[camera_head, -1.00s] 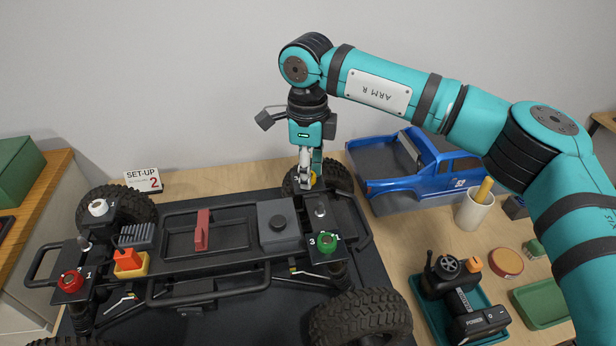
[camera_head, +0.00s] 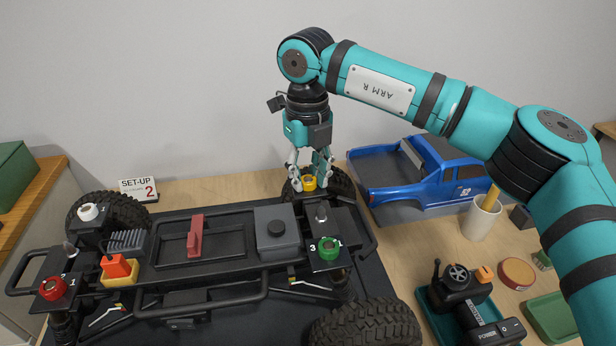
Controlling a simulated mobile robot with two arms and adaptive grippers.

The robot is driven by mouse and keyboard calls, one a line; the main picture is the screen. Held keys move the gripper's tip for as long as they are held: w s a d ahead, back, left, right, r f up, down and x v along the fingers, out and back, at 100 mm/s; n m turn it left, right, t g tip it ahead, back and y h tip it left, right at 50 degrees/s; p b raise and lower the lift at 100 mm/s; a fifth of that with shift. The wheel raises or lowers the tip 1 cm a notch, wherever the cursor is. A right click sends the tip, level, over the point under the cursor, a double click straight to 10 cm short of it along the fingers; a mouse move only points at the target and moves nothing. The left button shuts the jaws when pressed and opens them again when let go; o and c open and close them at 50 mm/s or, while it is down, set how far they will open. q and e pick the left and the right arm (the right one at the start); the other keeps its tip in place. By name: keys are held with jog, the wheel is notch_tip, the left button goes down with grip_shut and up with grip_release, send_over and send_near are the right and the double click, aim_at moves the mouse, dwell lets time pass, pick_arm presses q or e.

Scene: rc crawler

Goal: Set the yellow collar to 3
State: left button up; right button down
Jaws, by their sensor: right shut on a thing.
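The yellow collar (camera_head: 310,184) is a small ring at the far right corner of the crawler chassis (camera_head: 223,233), just in front of the far right wheel. My right gripper (camera_head: 310,178) points down over it, with one finger on each side, shut on the collar. The fingers hide part of the collar, and I cannot read its number. A green collar (camera_head: 329,249) sits at the near right corner with a 3 and a 1 beside it. A red collar (camera_head: 53,288) is at near left and a white collar (camera_head: 88,212) at far left. My left gripper is not in view.
A set-up card (camera_head: 138,190) showing 2 stands behind the chassis. A blue truck body (camera_head: 427,182) lies close to the right of my right gripper. A cup (camera_head: 481,219), a transmitter (camera_head: 463,291) and trays are at the right.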

aim_at(308, 180)
jog(key=shift+f+m, duration=0.1)
jog(key=shift+m, duration=0.5)
jog(key=c, duration=1)
grip_release()
notch_tip(308, 180, up, 12)
